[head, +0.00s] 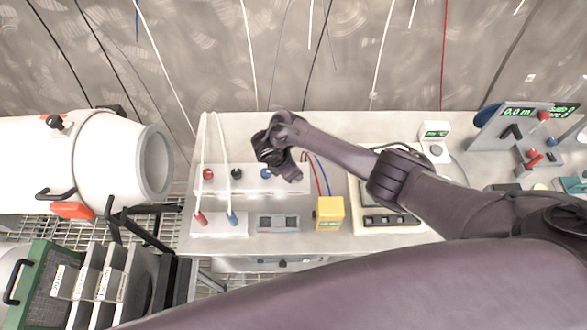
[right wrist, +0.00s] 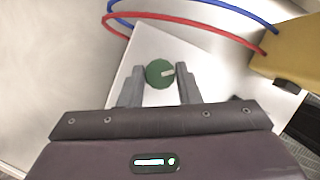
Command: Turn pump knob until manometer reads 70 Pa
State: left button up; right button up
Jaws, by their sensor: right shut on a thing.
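A long white box (head: 248,184) on the bench carries a red knob (head: 207,173), a black knob (head: 236,173) and a blue knob (head: 266,173) in a row. My right gripper (head: 289,174) is over its right end and hides what is there. In the right wrist view, a round green knob (right wrist: 160,73) with a pale pointer mark sits on the white box between the two fingers of my right gripper (right wrist: 162,82), which is shut on it. A grey device with a display (head: 278,223) lies in front of the box; I cannot read it. My left gripper is not in view.
A yellow block (head: 329,213) with red and blue wires stands right of the box. A small white unit with a green display (head: 435,131) stands farther right, too small to read. A white tank (head: 105,160) stands left.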

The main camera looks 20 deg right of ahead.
jog(key=o, duration=1)
jog(key=shift+r, duration=0.1)
jog(key=shift+c, duration=0.2)
jog(key=p+v, duration=0.1)
jog(key=v, duration=0.6)
jog(key=shift+a+r, duration=0.2)
jog(key=shift+r, duration=0.15)
